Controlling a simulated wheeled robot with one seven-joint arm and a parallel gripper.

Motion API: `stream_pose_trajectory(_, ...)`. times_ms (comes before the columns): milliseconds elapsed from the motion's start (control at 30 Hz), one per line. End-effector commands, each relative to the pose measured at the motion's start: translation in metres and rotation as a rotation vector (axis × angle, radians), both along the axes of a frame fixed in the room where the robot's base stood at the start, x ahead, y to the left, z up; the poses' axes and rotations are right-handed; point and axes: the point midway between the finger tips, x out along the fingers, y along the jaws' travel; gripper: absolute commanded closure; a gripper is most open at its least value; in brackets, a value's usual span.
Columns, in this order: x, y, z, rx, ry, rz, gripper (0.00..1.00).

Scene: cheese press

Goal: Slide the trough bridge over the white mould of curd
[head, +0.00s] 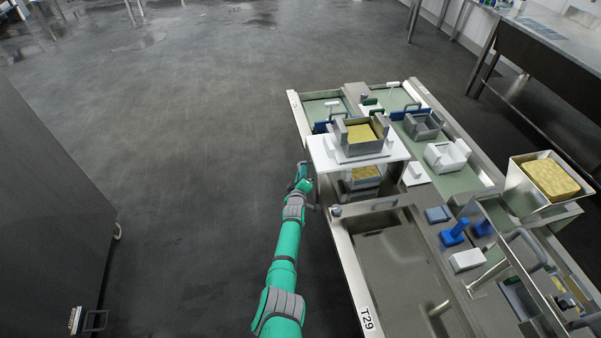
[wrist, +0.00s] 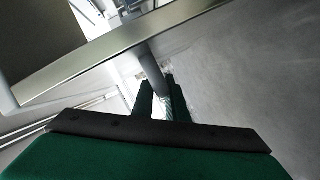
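The trough bridge, as I take it, is the white board (head: 327,157) lying across the trough's left part. A grey metal mould (head: 362,148) with yellow curd stands on it. A pale mould of curd (head: 365,176) sits in the trough just in front of the board, partly hidden by its edge. My gripper (head: 301,181) is at the trough's left side, beside the board's front left corner. In the wrist view its narrow fingers (wrist: 158,100) flank a grey rod-like handle (wrist: 149,68) and appear closed on it. Where the handle joins is not clear.
A white empty mould (head: 447,156) and a grey mould (head: 422,124) stand to the right. A sink basin (head: 405,265) is in front, with blue tools (head: 454,232) beside it. A curd-filled metal tray (head: 512,183) stands far right. Floor left of the trough is clear.

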Motion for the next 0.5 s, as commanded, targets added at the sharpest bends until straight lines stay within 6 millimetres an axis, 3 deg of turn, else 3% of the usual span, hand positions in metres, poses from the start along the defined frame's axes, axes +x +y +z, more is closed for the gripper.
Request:
stream_pose_trajectory(33, -0.004, -0.013, -0.006, 0.003, 0.01, -0.018, 0.8)
stream_pose_trajectory(500, -0.001, 0.002, -0.002, 0.002, 0.002, 0.0, 0.8)
